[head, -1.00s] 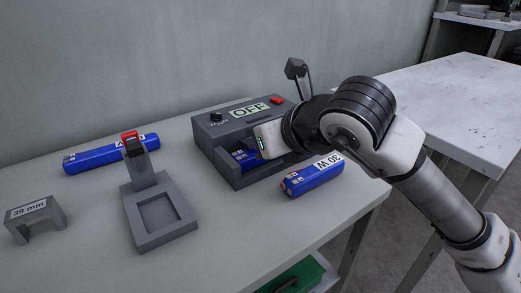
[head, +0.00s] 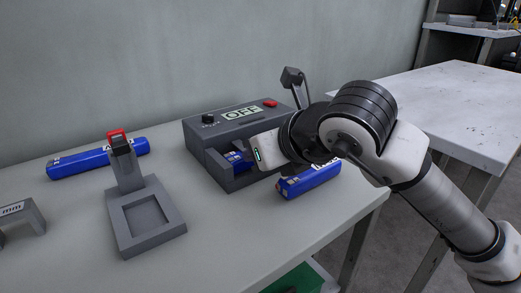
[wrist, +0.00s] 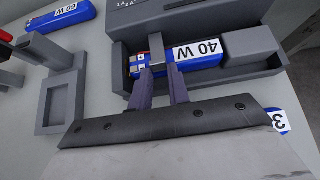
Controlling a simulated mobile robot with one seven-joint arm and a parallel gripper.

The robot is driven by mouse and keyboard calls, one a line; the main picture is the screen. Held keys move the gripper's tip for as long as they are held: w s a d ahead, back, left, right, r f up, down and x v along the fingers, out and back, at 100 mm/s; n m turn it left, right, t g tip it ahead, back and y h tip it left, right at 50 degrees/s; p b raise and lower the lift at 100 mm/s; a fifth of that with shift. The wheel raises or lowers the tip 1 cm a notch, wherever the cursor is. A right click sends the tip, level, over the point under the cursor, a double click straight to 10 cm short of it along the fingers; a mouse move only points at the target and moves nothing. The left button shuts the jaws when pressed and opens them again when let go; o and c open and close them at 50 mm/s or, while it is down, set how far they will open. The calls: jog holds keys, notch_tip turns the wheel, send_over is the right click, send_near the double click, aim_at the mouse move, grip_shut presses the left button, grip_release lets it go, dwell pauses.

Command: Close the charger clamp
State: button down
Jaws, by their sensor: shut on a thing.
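The grey charger (head: 205,138) stands at the back of the table and its display reads OFF. A blue battery (head: 238,160) lies in its bay; its 40 W label shows in the wrist view (wrist: 197,50). A narrow grey bar (wrist: 157,47) crosses the battery near its terminal end and looks like part of the clamp. My gripper (wrist: 162,72) is at the bay's front side, its two fingers closed about the lower end of this bar. The fingertips' exact contact is hidden. In the head view my gripper (head: 258,153) hides the bay's right part.
A loose blue battery (head: 310,180) lies right of the charger, close to my gripper. A grey stand (head: 148,215) with a red-topped post, another blue battery (head: 95,160) and a grey arch-shaped gauge (head: 22,220) are at left. The table front is clear.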

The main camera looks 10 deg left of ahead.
jog(key=c, duration=1.4)
grip_release()
jog(key=shift+f, duration=0.25)
jog(key=shift+c, duration=0.2)
jog(key=shift+o, duration=0.6)
jog(key=shift+r, duration=0.15)
jog(key=p+v, duration=0.2)
jog(key=v, duration=1.1)
jog(key=shift+s+d+r, duration=0.2)
jog(key=shift+r, duration=0.1)
